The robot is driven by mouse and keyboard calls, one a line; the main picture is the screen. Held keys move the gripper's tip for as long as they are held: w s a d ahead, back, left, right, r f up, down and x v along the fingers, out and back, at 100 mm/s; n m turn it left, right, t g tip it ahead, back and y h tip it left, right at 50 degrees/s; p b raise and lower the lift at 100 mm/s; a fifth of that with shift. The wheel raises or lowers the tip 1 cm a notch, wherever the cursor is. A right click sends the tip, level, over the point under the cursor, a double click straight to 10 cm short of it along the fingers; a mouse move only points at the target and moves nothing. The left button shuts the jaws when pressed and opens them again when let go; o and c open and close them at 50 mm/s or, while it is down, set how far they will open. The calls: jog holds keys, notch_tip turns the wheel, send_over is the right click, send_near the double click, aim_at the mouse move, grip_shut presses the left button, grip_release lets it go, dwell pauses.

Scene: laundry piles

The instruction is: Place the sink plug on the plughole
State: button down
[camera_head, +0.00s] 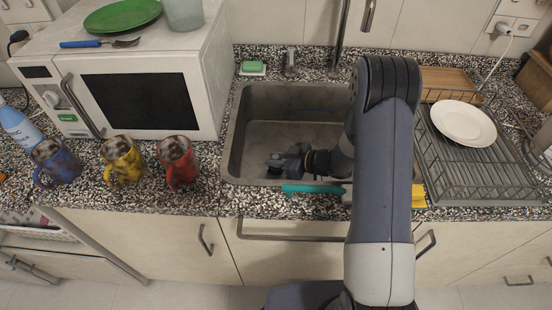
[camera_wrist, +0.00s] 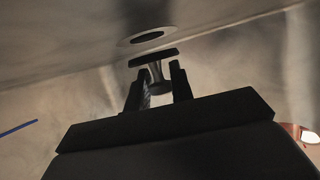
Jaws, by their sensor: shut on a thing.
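The sink plug (camera_wrist: 153,58) is a dark disc with a narrower stem, seen in the wrist view. My gripper (camera_wrist: 161,82) is shut on its stem, with one finger on each side. The plughole (camera_wrist: 147,37) is a pale metal ring with a dark centre, just beyond the disc in the wrist view. The disc looks close to the ring but apart from it. In the head view my gripper (camera_head: 277,163) is low inside the sink (camera_head: 262,128), towards its front left; the plughole and plug cannot be made out there.
A teal-handled utensil (camera_head: 312,189) lies along the sink's front edge. A thin blue item (camera_head: 314,110) is in the sink. Blue, yellow and red mugs (camera_head: 176,162) stand left, before the microwave (camera_head: 140,100). A dish rack (camera_head: 470,170) with a plate (camera_head: 463,124) is right.

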jog(key=c, duration=1.2)
grip_release()
jog(key=shift+f, duration=0.15)
jog(key=shift+c, duration=0.2)
jog(key=shift+r, duration=0.2)
jog(key=p+v, duration=0.6)
jog(key=v, duration=0.6)
jog(key=shift+r, duration=0.4)
